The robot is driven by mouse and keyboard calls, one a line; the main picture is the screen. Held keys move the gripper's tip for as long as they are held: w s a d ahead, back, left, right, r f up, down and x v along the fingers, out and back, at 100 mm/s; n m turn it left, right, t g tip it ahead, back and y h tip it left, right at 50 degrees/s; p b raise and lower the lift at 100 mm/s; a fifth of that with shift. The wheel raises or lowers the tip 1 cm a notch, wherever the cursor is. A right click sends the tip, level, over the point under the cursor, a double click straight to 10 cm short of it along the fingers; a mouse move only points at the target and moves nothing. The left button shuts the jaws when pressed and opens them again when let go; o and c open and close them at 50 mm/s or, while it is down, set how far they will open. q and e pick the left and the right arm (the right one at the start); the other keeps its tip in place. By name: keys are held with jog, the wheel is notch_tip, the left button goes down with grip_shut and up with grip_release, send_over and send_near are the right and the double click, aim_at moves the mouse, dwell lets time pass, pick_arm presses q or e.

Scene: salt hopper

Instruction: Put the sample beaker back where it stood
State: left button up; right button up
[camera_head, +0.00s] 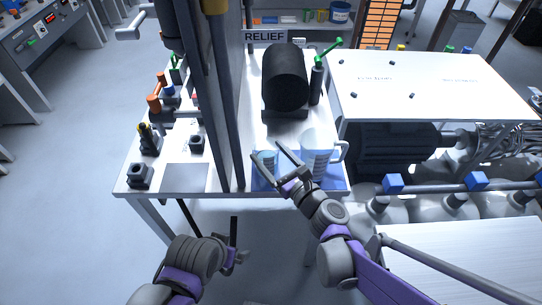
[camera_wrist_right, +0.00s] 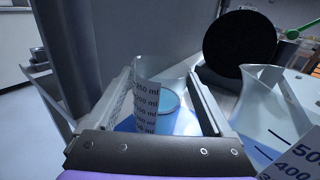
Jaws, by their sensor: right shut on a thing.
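The sample beaker, a small clear cup with a printed ml scale (camera_wrist_right: 146,108), stands between the fingers of my right gripper (camera_wrist_right: 165,100) in the right wrist view. That gripper is shut on it. In the head view the beaker (camera_head: 265,160) is partly hidden by my right gripper (camera_head: 277,156), over the front of the white bench. The beaker looks roughly upright; I cannot tell whether its base touches the bench. A blue patch (camera_head: 263,184) shows below it. My left gripper (camera_head: 236,243) hangs low in front of the bench, and its opening is unclear.
A larger measuring jug (camera_head: 317,153) stands close to the right of the beaker. A black drum (camera_head: 285,78) and a green-handled bottle (camera_head: 317,80) stand behind. A grey upright panel (camera_head: 225,90) rises close to the left. A white table (camera_head: 430,85) is at right.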

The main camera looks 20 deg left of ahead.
jog(key=shift+f, duration=0.1)
jog(key=shift+f, duration=0.15)
jog(key=o, duration=1.3)
jog(key=shift+s+d+r, duration=0.1)
jog(key=shift+r, duration=0.15)
jog(key=v, duration=1.2)
jog(key=shift+f+p, duration=0.1)
jog(key=shift+p, duration=0.2)
